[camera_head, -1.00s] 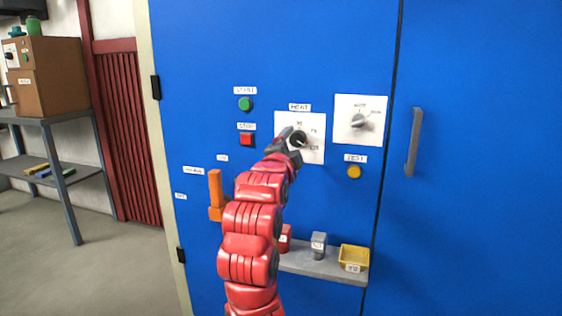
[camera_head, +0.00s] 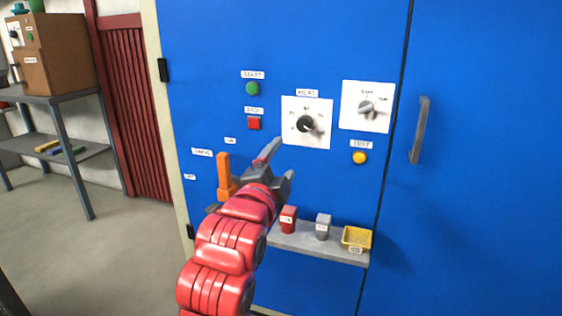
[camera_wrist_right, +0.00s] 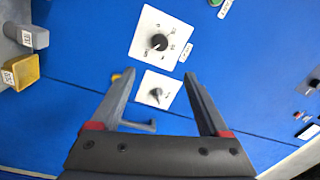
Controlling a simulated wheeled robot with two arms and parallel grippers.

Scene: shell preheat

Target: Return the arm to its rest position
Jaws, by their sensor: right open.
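My right gripper (camera_head: 282,162) is open and empty in front of the blue cabinet (camera_head: 330,30), below and left of the HEAT dial (camera_head: 306,124). The black dial knob sits on a white plate, with no finger on it. In the right wrist view my open fingers (camera_wrist_right: 157,78) stand apart, with the HEAT dial (camera_wrist_right: 158,42) beyond them and the grey-knob dial (camera_wrist_right: 158,92) in the gap between them. My left gripper is not in view.
An orange lever (camera_head: 224,178) is close left of my right gripper. A grey ledge (camera_head: 300,243) below holds a red block (camera_head: 288,220), a grey block (camera_head: 322,227) and a yellow bin (camera_head: 356,238). A grey door handle (camera_head: 420,130) sticks out at right.

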